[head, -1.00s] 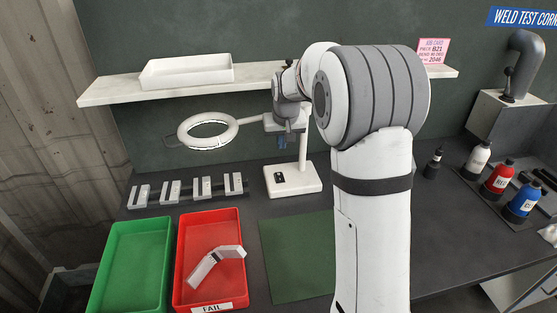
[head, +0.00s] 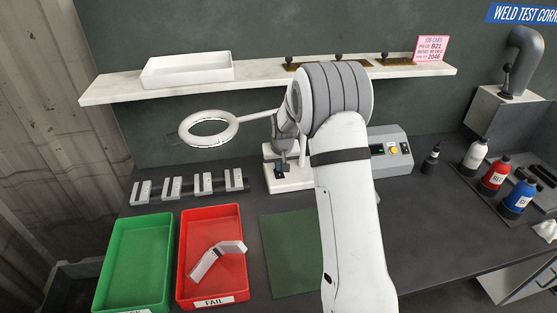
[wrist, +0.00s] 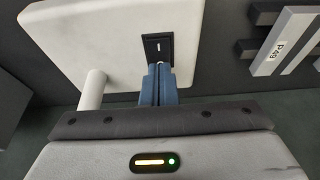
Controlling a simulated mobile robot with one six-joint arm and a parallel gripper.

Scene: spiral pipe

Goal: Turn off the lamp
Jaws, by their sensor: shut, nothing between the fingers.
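The lamp is a white ring lamp (head: 208,129) on an arm and post above a square white base (head: 302,184). A thin bright band shows inside the ring. In the wrist view the lamp base (wrist: 108,38) has a black plate with a small rocker switch (wrist: 158,46). My gripper (head: 280,171) is shut and empty, pointing down over the base. In the wrist view its blue fingertips (wrist: 158,69) are right by the near edge of the switch plate; I cannot tell whether they touch. The lamp post (wrist: 92,90) stands just left of the fingers there.
A red FAIL tray (head: 211,295) holds a bent white piece (head: 215,258); a green tray (head: 135,265) is beside it. A row of grey blocks (head: 190,186) lies behind. A grey control box (head: 390,155) and bottles (head: 495,175) stand right. A shelf (head: 120,88) runs above.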

